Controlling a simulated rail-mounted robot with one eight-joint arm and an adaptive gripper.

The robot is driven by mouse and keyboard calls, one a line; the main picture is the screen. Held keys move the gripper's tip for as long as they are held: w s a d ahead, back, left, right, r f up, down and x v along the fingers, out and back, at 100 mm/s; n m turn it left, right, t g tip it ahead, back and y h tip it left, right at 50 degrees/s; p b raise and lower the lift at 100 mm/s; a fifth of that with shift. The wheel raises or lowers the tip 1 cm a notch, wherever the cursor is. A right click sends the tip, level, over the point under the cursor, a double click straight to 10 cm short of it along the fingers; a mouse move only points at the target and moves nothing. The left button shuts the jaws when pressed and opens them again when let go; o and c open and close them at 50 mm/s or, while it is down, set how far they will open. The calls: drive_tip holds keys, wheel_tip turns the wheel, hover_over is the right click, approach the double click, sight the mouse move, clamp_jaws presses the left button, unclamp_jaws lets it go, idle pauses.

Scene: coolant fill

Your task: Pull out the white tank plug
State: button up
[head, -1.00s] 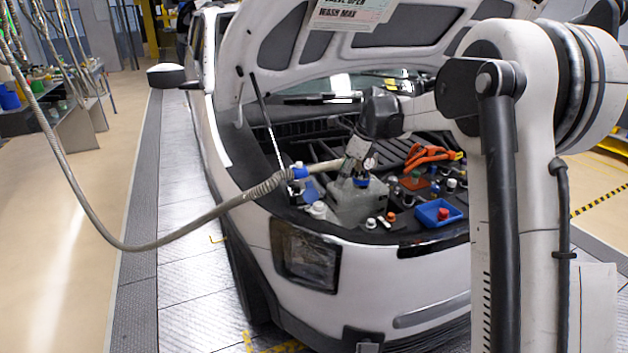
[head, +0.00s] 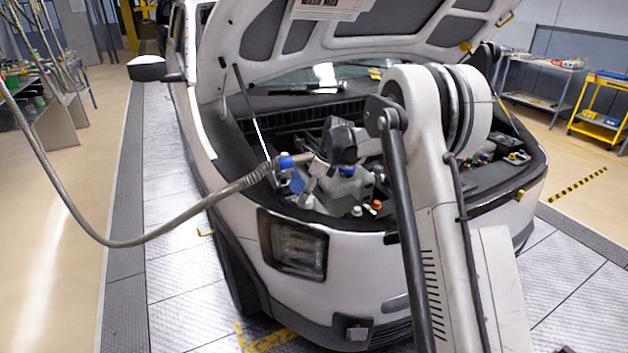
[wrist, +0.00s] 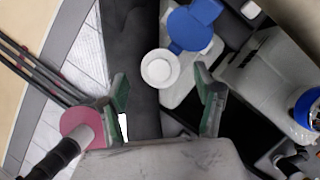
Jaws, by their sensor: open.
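The white round plug (wrist: 160,68) shows in the wrist view with a hollow-looking top. It sits on a pale tank part, just below an open-looking blue cap (wrist: 192,27). My gripper (wrist: 160,80) is open, with one green-grey finger on each side of the plug in the picture. I see no contact; the height gap cannot be told. In the head view my gripper (head: 309,186) is over the front left of the engine bay, above the plug (head: 305,201), which is partly hidden.
A grey tank (wrist: 265,68) with a blue-ringed neck (wrist: 308,108) stands to the right. The raised hood (head: 350,35) hangs above.

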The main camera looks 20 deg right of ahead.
drive_tip(key=shift+x, duration=1.85)
drive_tip(key=c, duration=1.1)
drive_tip(key=o, duration=1.1)
drive_tip(key=shift+r, duration=0.1)
